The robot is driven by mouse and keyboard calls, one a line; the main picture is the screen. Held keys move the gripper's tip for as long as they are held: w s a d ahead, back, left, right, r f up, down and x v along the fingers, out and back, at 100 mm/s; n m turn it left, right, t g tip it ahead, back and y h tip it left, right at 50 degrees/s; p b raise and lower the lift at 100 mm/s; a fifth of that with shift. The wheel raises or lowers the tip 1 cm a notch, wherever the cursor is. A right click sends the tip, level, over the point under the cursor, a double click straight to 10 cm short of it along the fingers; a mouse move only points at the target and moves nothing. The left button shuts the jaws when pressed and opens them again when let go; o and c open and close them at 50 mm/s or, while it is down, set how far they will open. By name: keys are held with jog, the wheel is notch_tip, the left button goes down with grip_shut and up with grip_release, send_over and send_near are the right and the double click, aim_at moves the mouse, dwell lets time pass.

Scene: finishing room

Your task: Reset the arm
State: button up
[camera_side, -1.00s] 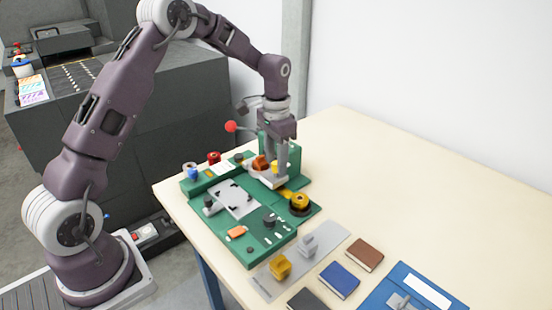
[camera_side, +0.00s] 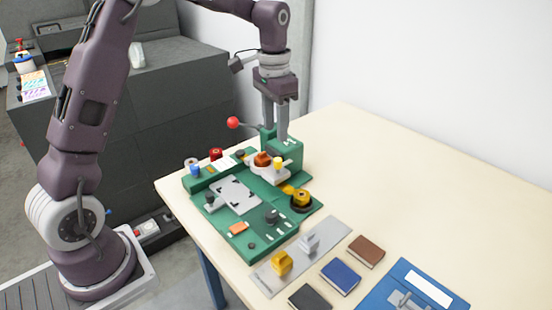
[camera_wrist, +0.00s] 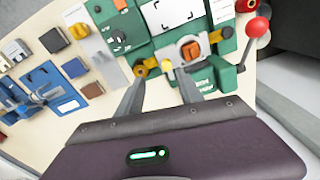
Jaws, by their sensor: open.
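My gripper (camera_side: 275,123) is open, pointing down above the back of a green machine base (camera_side: 262,237) on the table. Its fingers are apart and nothing is between them that I can see as held. In the side view the orange knob (camera_side: 262,159) sits below the fingertips, beside the yellow knob (camera_side: 278,163).
A red-ball lever (camera_side: 233,122) stands up close to the left of my fingers. A grey strip (camera_side: 327,234) with a gold block and a grey block, several small books (camera_side: 340,278) and a blue board (camera_side: 440,301) lie at the front. The table's right side is clear.

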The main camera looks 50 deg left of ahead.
jog(key=s+d+r+t, duration=0.1)
jog(key=s+d+r, duration=0.2)
jog(key=s+r, duration=0.35)
jog(key=s+d+r+t, duration=0.2)
jog(key=s+d+r, duration=0.15)
jog(key=s, duration=0.55)
jog(key=s+d+f+n+t, duration=0.1)
jog(key=s+d+f+t, duration=0.1)
jog(key=s, duration=1.1)
jog(key=shift+s+f+n, duration=0.2)
jog(key=shift+f+n, duration=0.1)
jog(key=shift+n, duration=0.1)
